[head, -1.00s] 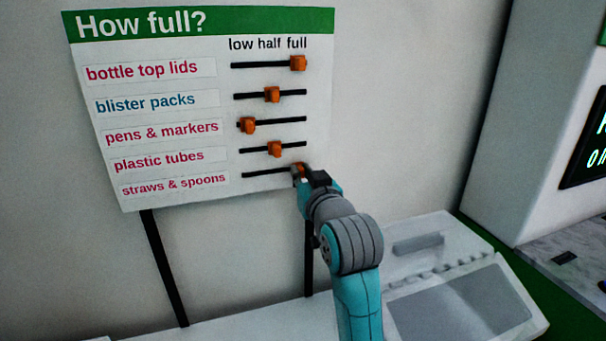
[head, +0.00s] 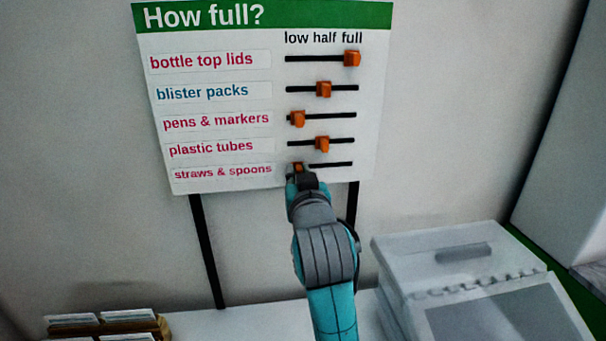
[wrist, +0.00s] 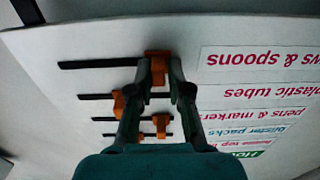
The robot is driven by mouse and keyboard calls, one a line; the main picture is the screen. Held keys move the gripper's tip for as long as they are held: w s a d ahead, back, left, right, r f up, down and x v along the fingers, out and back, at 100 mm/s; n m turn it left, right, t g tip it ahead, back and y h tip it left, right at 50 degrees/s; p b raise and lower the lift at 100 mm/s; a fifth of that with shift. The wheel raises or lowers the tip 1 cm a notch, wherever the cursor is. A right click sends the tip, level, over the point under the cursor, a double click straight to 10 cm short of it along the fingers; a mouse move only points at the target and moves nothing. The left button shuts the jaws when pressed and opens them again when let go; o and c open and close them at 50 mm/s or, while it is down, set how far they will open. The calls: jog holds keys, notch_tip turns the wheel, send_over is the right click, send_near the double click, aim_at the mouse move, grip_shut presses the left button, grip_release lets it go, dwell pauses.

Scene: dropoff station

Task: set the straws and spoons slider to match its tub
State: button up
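The straws and spoons slider knob (head: 298,168) is orange and sits at the low end of the bottom slot on the white "How full?" board (head: 380,120). The wrist view shows the board upside down, with this knob (wrist: 157,66) at the slot end nearest its label. My gripper (head: 298,175) is at the knob, with one finger on each side, closed in against it; it also shows in the wrist view (wrist: 160,72). The slot (head: 335,165) is bare from the knob to the full end. No straws and spoons tub is in view.
Above, bottle top lids knob (head: 352,59) is at full, blister packs (head: 323,89) and plastic tubes (head: 322,144) near half, pens and markers (head: 298,119) at low. A white lidded box (head: 440,250) stands lower right. A card holder (head: 105,325) is lower left.

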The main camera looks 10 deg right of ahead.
jog(key=o, duration=0.3)
jog(key=shift+a, duration=0.2)
jog(key=shift+s, duration=0.1)
jog(key=s, duration=1.1)
jog(key=shift+s, duration=0.4)
jog(key=s+d+f+n+g, duration=0.15)
jog(key=s+f, duration=0.25)
jog(key=f, duration=0.5)
jog(key=s+d+f+y, duration=0.1)
jog(key=s+d+f, duration=0.25)
jog(key=f, duration=0.55)
jog(key=s+d+f+n, duration=0.1)
jog(key=s+f, duration=0.4)
jog(key=f, duration=0.4)
jog(key=s+d+f+m+g, duration=0.1)
jog(key=s+d+f, duration=0.1)
jog(key=s, duration=1.2)
jog(key=s+d+f+m+h, duration=0.1)
jog(key=s+f, duration=0.4)
jog(key=s, duration=1)
jog(key=shift+d+f+g, duration=0.15)
jog(key=shift+d+g, duration=0.2)
jog(key=shift+d, duration=0.5)
